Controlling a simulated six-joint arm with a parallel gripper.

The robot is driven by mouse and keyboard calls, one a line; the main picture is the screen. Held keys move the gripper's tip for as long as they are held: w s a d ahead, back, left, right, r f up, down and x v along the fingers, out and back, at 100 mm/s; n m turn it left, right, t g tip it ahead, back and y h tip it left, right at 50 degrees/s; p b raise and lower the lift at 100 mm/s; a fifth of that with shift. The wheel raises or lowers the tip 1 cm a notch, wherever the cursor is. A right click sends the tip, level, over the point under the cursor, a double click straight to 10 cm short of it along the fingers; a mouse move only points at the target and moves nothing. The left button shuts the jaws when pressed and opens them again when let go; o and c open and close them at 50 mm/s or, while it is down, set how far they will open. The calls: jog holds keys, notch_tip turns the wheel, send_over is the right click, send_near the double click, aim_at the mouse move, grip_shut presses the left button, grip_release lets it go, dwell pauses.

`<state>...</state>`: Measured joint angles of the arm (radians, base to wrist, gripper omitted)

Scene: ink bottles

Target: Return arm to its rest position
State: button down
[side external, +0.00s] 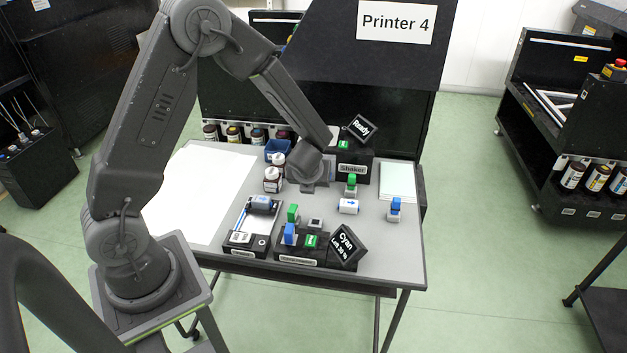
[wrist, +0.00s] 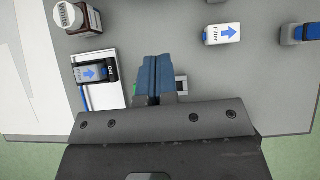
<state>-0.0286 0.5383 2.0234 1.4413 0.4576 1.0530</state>
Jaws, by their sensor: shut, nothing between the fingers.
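My arm reaches over the grey table (side external: 385,258) from the left in the side external view. My gripper (side external: 312,188) points down above the middle of the table, between the white bottles and the shaker. In the wrist view, its blue-grey fingers (wrist: 157,77) are shut together with nothing between them. The fingers hide part of the table and a small device beneath them.
Two white-capped bottles (side external: 272,180) stand left of my gripper, and the shaker (side external: 354,168) stands right. A filter (side external: 348,206), blue and green items and a Cyan display (side external: 346,247) are near the front. A white sheet (side external: 200,190) covers the left side.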

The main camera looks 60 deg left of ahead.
jog(key=s+d+r+n, duration=0.2)
jog(key=s+r+n, duration=0.2)
jog(key=r+n, duration=0.3)
jog(key=s+d+r+n, duration=0.2)
jog(key=s+r+n, duration=0.35)
jog(key=r, duration=0.25)
jog(key=s+d+r+n+h, duration=0.2)
jog(key=s+d+r+n, duration=0.1)
jog(key=s+n, duration=0.3)
jog(key=s+d+r+n+h, duration=0.3)
jog(key=s+d+n, duration=0.3)
jog(key=n, duration=0.2)
jog(key=shift+s+r+h, duration=0.15)
jog(key=shift+r+h, duration=0.15)
jog(key=shift+r, duration=0.45)
jog(key=c, duration=1.8)
grip_release()
jog(key=shift+c, duration=0.2)
